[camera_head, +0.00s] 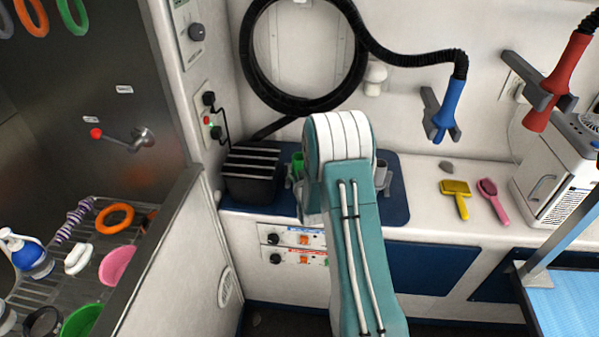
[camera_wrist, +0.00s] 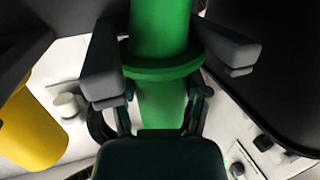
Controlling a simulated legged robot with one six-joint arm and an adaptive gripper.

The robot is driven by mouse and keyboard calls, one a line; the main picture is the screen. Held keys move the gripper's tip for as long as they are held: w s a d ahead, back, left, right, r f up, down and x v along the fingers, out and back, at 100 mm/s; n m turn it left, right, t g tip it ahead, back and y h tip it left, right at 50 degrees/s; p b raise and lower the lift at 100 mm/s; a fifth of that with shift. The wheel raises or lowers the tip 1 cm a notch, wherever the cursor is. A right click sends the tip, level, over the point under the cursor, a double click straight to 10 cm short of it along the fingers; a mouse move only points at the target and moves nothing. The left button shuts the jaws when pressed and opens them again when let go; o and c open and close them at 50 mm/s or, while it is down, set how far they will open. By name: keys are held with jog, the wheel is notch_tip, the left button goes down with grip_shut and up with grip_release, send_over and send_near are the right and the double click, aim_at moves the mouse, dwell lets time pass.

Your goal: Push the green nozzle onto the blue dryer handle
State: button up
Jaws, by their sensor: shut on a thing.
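The green nozzle (camera_wrist: 160,100) stands between the two grey fingers of my gripper (camera_wrist: 165,62) in the wrist view, and the fingers are shut on it around its flange. In the head view only a sliver of the green nozzle (camera_head: 297,162) shows left of my arm, which hides most of my gripper. The blue dryer handle (camera_head: 448,106) hangs in a grey wall holder (camera_head: 430,112) to the right, with its black hose joined at the top. My gripper and the nozzle are well apart from it, over the blue mat (camera_head: 398,206).
A red dryer handle (camera_head: 557,82) hangs further right. A yellow brush (camera_head: 455,190) and pink brush (camera_head: 489,193) lie on the white counter. A black slatted box (camera_head: 252,172) stands at the mat's left. A yellow object (camera_wrist: 32,130) is close in the wrist view.

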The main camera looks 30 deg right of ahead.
jog(key=shift+r, duration=0.1)
jog(key=shift+w+r, duration=0.1)
jog(key=shift+r, duration=0.75)
jog(key=shift+s+a, duration=0.45)
jog(key=shift+s, duration=0.25)
jog(key=shift+s+a, duration=0.4)
jog(key=shift+s, duration=0.25)
jog(key=s+a, duration=0.4)
jog(key=s, duration=0.1)
jog(key=shift+s+r, duration=0.35)
jog(key=shift+s, duration=0.05)
